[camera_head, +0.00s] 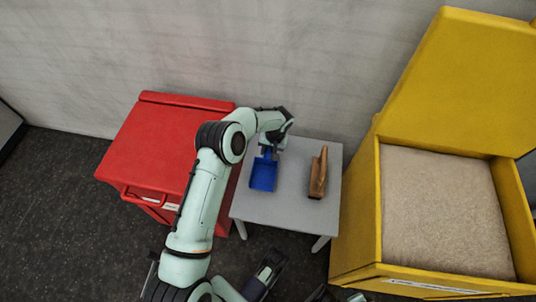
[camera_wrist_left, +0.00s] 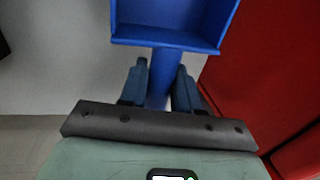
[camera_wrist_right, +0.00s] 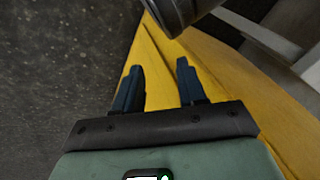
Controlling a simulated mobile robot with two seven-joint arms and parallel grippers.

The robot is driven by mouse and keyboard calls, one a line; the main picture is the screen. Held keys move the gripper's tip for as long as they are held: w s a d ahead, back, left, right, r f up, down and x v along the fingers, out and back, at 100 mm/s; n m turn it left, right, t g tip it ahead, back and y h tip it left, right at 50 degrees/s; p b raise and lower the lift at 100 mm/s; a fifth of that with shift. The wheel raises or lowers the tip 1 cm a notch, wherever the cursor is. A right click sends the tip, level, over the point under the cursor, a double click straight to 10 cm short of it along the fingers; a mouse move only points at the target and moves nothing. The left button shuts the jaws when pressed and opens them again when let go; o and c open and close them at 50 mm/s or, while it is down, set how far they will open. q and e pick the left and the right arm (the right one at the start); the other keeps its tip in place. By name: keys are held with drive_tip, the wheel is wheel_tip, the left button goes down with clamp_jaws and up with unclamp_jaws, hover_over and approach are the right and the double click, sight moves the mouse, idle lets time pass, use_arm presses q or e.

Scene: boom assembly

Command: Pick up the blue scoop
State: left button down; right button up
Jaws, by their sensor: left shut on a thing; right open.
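The blue scoop (camera_head: 263,174) is at the left part of the small grey table (camera_head: 285,207), its tray toward the front and its handle toward the wall. My left gripper (camera_head: 269,150) is at the handle. In the left wrist view the scoop (camera_wrist_left: 172,38) stretches ahead of my left gripper (camera_wrist_left: 160,80), whose fingers are shut on the handle between them. I cannot tell whether the scoop touches the table. My right gripper (camera_wrist_right: 158,75) is open and empty in the right wrist view, with a yellow surface beyond it.
A brown wooden brush-like object (camera_head: 318,175) lies on the table's right side. A closed red box (camera_head: 160,150) stands to the left. A large yellow bin (camera_head: 355,240) with its lid raised, holding a beige fill (camera_head: 440,210), stands to the right. A wall is behind.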

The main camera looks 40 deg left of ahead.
use_arm(q)
wheel_tip(320, 180, up, 17)
drive_tip(key=p, duration=0.3)
drive_tip(key=shift+f, duration=0.15)
use_arm(e)
drive_tip(key=s+a+r+g+y, duration=0.1)
drive_tip(key=s+a+r, duration=0.1)
drive_tip(key=s, duration=0.3)
drive_tip(key=shift+a+r+g, duration=0.3)
drive_tip(key=shift+a+r, duration=0.05)
drive_tip(key=shift+r, duration=0.45)
